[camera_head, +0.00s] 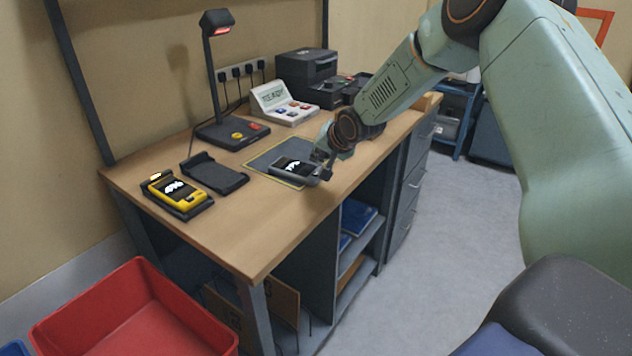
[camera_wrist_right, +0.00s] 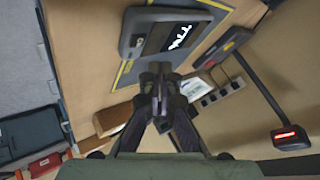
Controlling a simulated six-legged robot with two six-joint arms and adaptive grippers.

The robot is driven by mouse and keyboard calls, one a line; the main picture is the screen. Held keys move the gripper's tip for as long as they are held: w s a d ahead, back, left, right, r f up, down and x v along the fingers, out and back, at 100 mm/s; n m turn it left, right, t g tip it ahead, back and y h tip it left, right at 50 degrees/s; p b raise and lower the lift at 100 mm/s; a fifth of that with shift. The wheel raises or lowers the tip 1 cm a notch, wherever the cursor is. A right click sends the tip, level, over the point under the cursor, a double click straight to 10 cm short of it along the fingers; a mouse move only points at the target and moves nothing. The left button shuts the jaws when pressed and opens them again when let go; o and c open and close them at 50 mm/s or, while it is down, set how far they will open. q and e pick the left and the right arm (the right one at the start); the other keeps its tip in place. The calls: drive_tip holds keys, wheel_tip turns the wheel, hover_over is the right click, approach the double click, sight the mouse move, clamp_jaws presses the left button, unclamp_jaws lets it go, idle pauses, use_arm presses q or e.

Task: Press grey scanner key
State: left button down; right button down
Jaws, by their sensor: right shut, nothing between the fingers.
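The grey scanner (camera_head: 296,169) lies on a dark mat with a yellow border (camera_head: 262,163) on the desk, its dark screen showing white marks. It also shows at the top of the right wrist view (camera_wrist_right: 133,32). My right gripper (camera_head: 325,168) is at the scanner's right end in the head view, with its fingers shut and empty. In the right wrist view the shut fingertips (camera_wrist_right: 156,72) are close beside the scanner's edge. I cannot tell whether they touch it. The grey key cannot be made out. My left gripper is not in view.
A yellow scanner (camera_head: 173,188) sits in a cradle at the desk's left, beside an empty dark cradle (camera_head: 215,175). A lamp stand with buttons (camera_head: 232,134), a white keypad console (camera_head: 283,104) and a black printer (camera_head: 306,74) stand behind. A red bin (camera_head: 135,310) is below.

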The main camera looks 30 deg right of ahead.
sight(316, 174)
wheel_tip(316, 174, down, 2)
drive_tip(key=shift+w+d+b, duration=0.1)
drive_tip(key=shift+w+b, duration=0.05)
drive_tip(key=shift+b, duration=0.3)
drive_tip(key=shift+r, duration=0.2)
drive_tip(key=shift+f, duration=0.1)
idle(0.5)
drive_tip(key=shift+f, duration=0.1)
drive_tip(key=shift+f, duration=0.3)
